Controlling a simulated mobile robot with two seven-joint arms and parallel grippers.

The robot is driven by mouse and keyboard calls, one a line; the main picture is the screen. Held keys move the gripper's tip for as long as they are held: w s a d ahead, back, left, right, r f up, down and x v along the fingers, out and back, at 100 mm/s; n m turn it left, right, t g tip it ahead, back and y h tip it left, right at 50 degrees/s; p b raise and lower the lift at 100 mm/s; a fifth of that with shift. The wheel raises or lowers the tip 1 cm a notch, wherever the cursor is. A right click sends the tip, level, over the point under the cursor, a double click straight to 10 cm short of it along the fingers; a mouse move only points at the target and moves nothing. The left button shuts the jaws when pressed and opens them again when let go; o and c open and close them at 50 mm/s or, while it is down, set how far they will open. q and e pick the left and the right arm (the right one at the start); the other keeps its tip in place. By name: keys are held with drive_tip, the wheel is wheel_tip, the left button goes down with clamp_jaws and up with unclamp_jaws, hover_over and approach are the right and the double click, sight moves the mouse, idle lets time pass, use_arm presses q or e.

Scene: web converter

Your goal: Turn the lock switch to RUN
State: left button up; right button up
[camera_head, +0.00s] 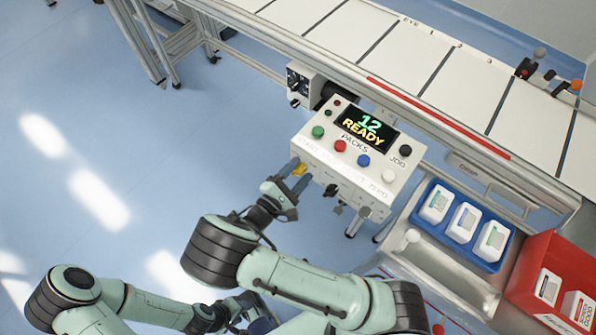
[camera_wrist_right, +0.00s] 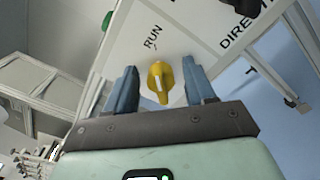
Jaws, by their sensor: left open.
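The lock switch is a yellow knob (camera_wrist_right: 160,83) with a white line, on the front face of the white control box (camera_head: 345,180). In the right wrist view its grip runs roughly up and down, with the RUN label (camera_wrist_right: 152,37) above it. I cannot tell whether it is turned fully to RUN. My right gripper (camera_wrist_right: 162,87) is open, one blue finger on each side of the knob, with gaps showing. In the head view the knob (camera_head: 299,169) is partly hidden by this gripper. My left gripper (camera_head: 247,309) is low in the head view, partly hidden and away from the box.
The box has a display reading 12 READY (camera_head: 367,127) and several coloured buttons. A black switch (camera_head: 331,190) sits right of the knob on the same face. A conveyor (camera_head: 420,60) runs behind. A blue tray (camera_head: 464,252) and a red bin (camera_head: 532,274) stand at right.

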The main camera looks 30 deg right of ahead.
drive_tip(key=v, duration=1.3)
drive_tip(key=shift+a, duration=0.2)
drive_tip(key=shift+s, duration=0.15)
